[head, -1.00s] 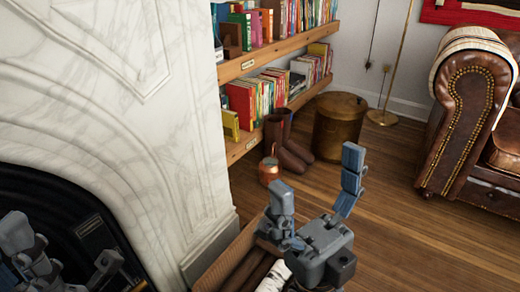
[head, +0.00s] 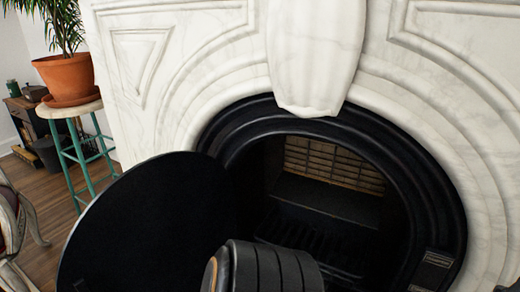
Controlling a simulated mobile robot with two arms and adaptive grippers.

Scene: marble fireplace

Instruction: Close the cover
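The cover (head: 145,225) is a large flat black round panel. It stands swung open at the left side of the fireplace opening and runs out of the picture at the bottom. The fireplace opening (head: 335,205) has a thick black arched frame. Inside it are a brick back wall (head: 335,165) and a dark grate (head: 310,240). A dark ribbed form at the bottom centre hides part of the cover's lower right edge and the opening's lower edge. Neither of my grippers shows in the head view.
The white marble surround (head: 190,60) encloses the opening, with a carved keystone (head: 315,50) above it. At the left, a potted plant (head: 68,78) stands on a teal-legged stool (head: 75,150). A chair (head: 18,225) is at the left edge, with wooden floor between.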

